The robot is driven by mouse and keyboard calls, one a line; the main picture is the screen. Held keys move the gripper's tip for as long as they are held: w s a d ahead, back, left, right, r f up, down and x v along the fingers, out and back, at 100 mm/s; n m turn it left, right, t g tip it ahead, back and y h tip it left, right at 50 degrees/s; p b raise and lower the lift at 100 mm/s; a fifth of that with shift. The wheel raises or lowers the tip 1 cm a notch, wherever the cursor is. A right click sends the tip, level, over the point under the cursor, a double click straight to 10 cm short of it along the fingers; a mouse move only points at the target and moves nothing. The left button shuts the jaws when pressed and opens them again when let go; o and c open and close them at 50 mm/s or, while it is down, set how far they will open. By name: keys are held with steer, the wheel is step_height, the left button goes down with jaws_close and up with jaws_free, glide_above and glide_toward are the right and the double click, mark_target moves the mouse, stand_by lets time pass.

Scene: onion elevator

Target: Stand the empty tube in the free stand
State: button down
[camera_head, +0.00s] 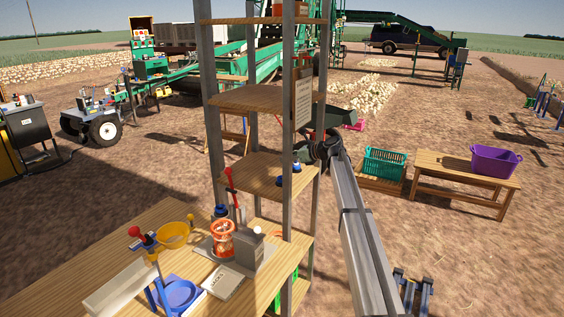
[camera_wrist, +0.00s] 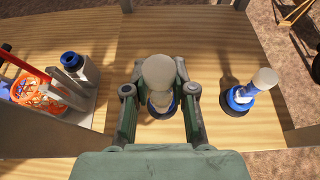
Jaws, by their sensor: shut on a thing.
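My gripper (camera_wrist: 160,98) is shut on a pale, round-topped tube (camera_wrist: 159,72) in the middle of the wrist view. To the right, a second blue stand (camera_wrist: 238,100) holds another pale-topped tube (camera_wrist: 263,80). In the head view the two blue stands, one in front (camera_head: 281,181) and one behind (camera_head: 296,167), are on the middle shelf. My gripper is mostly hidden there behind the post. The tubes' contents are not clear.
The wooden shelf (camera_head: 255,172) sits between grey metal posts (camera_head: 289,110). The shelf between the two stands is clear.

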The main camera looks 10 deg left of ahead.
steer(key=shift+w+a+f+p, duration=0.2)
steer(key=shift+a+f+p, duration=0.3)
steer(key=shift+f, duration=0.4)
steer(key=shift+w+a+f+p, duration=0.2)
steer(key=shift+a+f+p, duration=0.1)
steer(key=shift+a+f, duration=0.45)
steer(key=shift+d+f, duration=0.1)
steer(key=shift+f, duration=0.05)
steer(key=shift+f, duration=0.35)
steer(key=shift+f, duration=0.2)
steer(key=c, duration=1)
jaws_free()
steer(key=shift+o, duration=0.2)
steer(key=shift+r, duration=0.1)
